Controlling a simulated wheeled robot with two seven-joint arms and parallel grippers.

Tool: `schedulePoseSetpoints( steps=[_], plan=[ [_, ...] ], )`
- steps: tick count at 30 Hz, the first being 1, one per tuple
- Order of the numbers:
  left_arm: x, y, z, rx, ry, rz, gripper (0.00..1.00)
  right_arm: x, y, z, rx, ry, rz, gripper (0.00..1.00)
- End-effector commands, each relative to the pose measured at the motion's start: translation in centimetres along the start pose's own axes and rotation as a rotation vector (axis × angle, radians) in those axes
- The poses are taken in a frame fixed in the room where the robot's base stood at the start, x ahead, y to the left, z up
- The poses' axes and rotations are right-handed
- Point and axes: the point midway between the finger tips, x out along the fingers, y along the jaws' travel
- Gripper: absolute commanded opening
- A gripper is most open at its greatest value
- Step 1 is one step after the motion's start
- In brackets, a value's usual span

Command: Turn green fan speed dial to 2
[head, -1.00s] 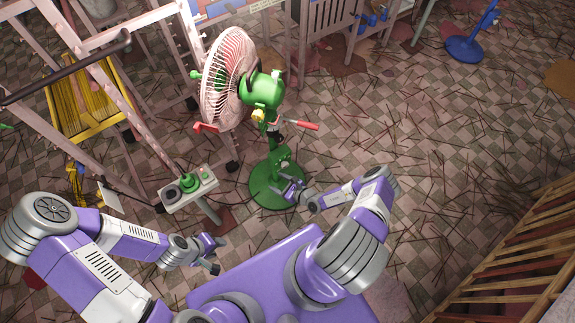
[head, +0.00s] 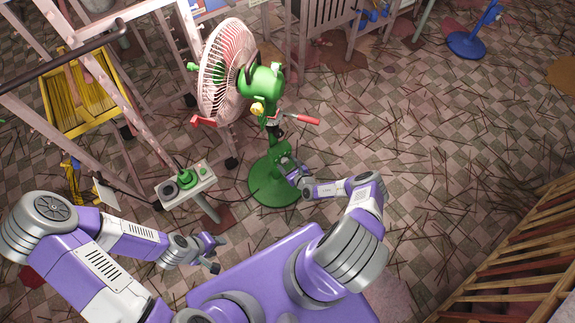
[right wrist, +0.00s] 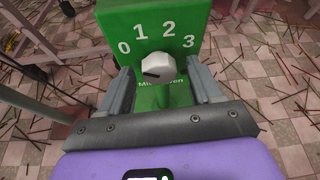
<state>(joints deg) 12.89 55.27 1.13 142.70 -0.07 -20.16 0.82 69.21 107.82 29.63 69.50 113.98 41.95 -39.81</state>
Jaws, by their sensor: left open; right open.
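The green fan (head: 262,88) stands on a round green base (head: 262,190). Its green control box (right wrist: 172,18) shows the numbers 0, 1, 2 and 3 in the right wrist view. Below them is a pale, faceted dial (right wrist: 163,70) with a dark mark on its lower left side; I cannot tell which number it points to. My right gripper (head: 290,165) is open at the fan's stand, and its fingers (right wrist: 160,80) lie on either side of the dial with visible gaps. My left gripper (head: 217,254) is open and empty, low and left of the fan base.
A small pedestal box (head: 186,188) with a green knob stands left of the fan base. A yellow crate (head: 88,90) and pale frames stand further left. A slatted wooden rail (head: 515,265) is at lower right. The tiled floor right of the fan holds scattered sticks.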

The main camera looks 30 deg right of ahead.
Motion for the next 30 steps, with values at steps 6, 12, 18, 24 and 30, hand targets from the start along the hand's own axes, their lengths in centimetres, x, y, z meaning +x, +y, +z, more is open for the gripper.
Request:
schedulePoseSetpoints(
  steps=[6, 12, 18, 24, 30],
  plan=[
    [-0.1, 0.0, 0.0, 0.0, 0.0, 0.0, 0.43, 0.0, 0.0, 0.1, 0.0, 0.0, 0.0, 0.49],
    [-0.1, 0.0, 0.0, 0.0, 0.0, 0.0, 0.43, 0.0, 0.0, 0.0, -0.001, 0.0, 0.0, 0.18],
    [0.0, 0.0, 0.0, 0.0, 0.0, 0.0, 0.43, 0.0, -0.1, 0.0, 0.003, 0.0, 0.002, 0.08],
    [0.5, -0.2, 0.0, 0.0, 0.0, 0.0, 0.43, 0.0, -0.1, -0.1, 0.042, 0.0, 0.02, 0.08],
    [1.6, -0.6, -0.1, 0.0, 0.0, 0.0, 0.43, 0.1, -0.2, -0.2, 0.153, -0.001, 0.065, 0.08]
  ],
)
